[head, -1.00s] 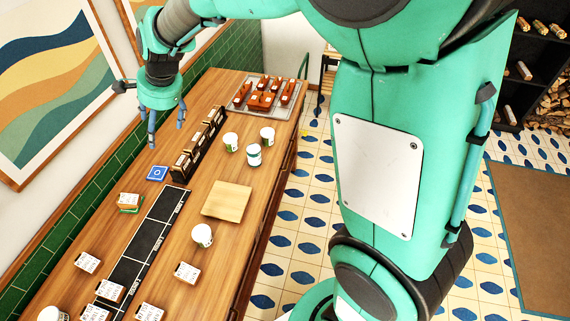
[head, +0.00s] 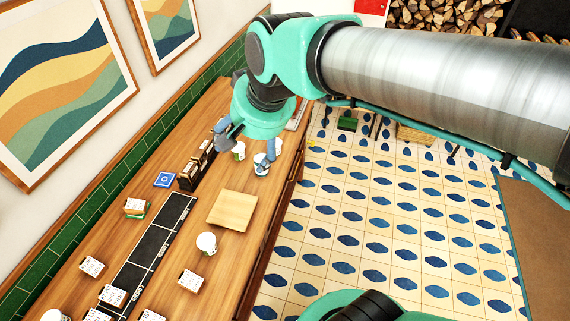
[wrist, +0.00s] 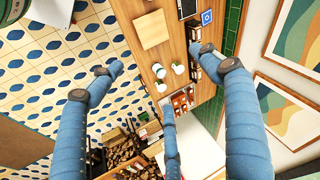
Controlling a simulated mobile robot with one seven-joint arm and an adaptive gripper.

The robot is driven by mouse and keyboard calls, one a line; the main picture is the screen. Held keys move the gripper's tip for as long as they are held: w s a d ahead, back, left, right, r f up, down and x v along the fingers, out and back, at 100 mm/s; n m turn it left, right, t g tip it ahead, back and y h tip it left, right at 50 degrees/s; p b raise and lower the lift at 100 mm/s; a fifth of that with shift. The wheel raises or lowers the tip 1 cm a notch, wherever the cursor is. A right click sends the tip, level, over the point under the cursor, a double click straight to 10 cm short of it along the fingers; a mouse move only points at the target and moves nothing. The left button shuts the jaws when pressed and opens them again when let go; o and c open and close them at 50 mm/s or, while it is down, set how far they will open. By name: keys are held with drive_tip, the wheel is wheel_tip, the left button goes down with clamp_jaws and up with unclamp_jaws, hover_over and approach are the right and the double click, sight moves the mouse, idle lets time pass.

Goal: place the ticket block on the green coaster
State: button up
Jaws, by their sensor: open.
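A white ticket block (head: 134,205) with printed lines sits on a green coaster (head: 145,214) near the wall side of the counter. The block hides most of the coaster. More similar white printed blocks lie nearer, including one (head: 92,266) at the left and one (head: 190,281) at the right of the dark strip. My gripper (head: 246,145) is open and empty, over the white cups farther along the counter, well away from the block. The wrist view shows its spread fingers (wrist: 157,68) with nothing between them. Neither the block on the green coaster nor that coaster is clear in the wrist view.
A blue coaster (head: 164,180) lies beside a dark rack (head: 196,166). A wooden board (head: 232,210) and a white cup (head: 206,243) lie along the right side. A cup (head: 262,168) stands under my gripper. A dark sectioned strip (head: 150,247) runs along the counter.

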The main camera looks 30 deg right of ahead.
drive_tip(key=s+d+f+n+h, duration=0.1)
drive_tip(key=s+d+n, duration=0.2)
drive_tip(key=s, duration=0.8)
drive_tip(key=shift+s+d+f+n+t, duration=0.2)
drive_tip(key=shift+d+f+n+t, duration=0.15)
drive_tip(key=shift+d, duration=0.6)
drive_tip(key=shift+f, duration=0.1)
wheel_tip(320, 180, down, 13)
drive_tip(key=b, duration=1.3)
drive_tip(key=shift+f+b, duration=0.15)
drive_tip(key=shift+b, duration=0.15)
